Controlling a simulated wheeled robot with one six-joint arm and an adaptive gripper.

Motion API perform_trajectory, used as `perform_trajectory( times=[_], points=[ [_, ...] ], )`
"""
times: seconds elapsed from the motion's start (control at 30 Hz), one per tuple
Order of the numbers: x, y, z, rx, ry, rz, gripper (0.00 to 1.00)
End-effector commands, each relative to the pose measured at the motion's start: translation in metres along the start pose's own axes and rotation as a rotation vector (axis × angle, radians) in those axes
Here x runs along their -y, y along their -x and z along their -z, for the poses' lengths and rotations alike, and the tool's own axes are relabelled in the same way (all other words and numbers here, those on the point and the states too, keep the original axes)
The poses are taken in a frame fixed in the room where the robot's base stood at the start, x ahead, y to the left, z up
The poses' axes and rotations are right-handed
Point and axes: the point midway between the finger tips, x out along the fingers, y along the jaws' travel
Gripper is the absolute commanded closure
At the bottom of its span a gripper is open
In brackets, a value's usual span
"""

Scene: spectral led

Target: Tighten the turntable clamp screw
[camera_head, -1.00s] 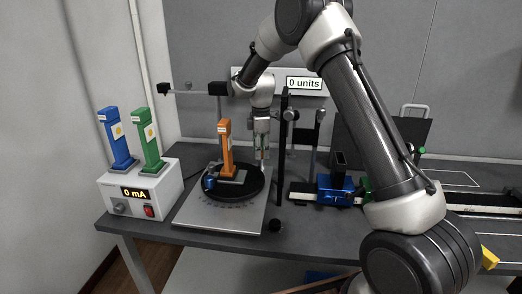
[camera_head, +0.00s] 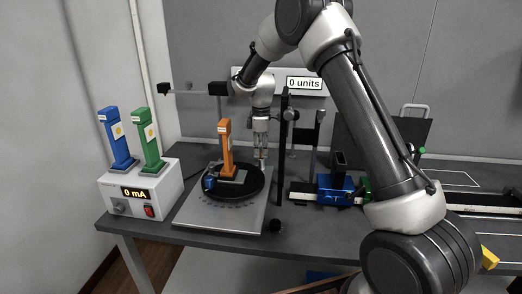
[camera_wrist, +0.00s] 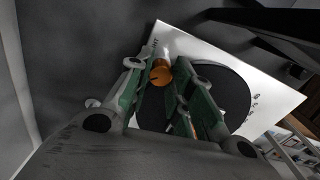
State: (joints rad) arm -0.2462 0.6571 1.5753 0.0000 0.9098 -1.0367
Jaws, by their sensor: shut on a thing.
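The turntable is a black disc (camera_head: 228,197) on a pale square base plate (camera_head: 190,215), with an orange LED post (camera_head: 226,150) standing on it. My gripper (camera_head: 261,152) points down at the back right of the disc. In the wrist view, my gripper (camera_wrist: 157,82) has its green-padded fingers on either side of a round orange-brass knob with a dark mark, the clamp screw (camera_wrist: 159,71), by the base plate's corner. The fingers are shut on the knob. In the head view the knob is hardly to be made out behind the fingertips.
A power box (camera_head: 140,190) reading 0 mA carries a blue post (camera_head: 117,138) and a green post (camera_head: 148,138) at left. A dark upright rod (camera_head: 283,150) stands close right of my gripper. A display (camera_head: 304,83) reads 0 units. A rail with a blue carriage (camera_head: 335,188) lies right.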

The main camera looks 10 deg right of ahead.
Motion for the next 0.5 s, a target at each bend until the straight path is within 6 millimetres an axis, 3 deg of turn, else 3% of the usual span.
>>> perform_trajectory(
  times=[0.5],
  points=[
    [-0.0012,0.0001,0.0002,-0.001,-0.48,-0.001,1.0]
  ],
)
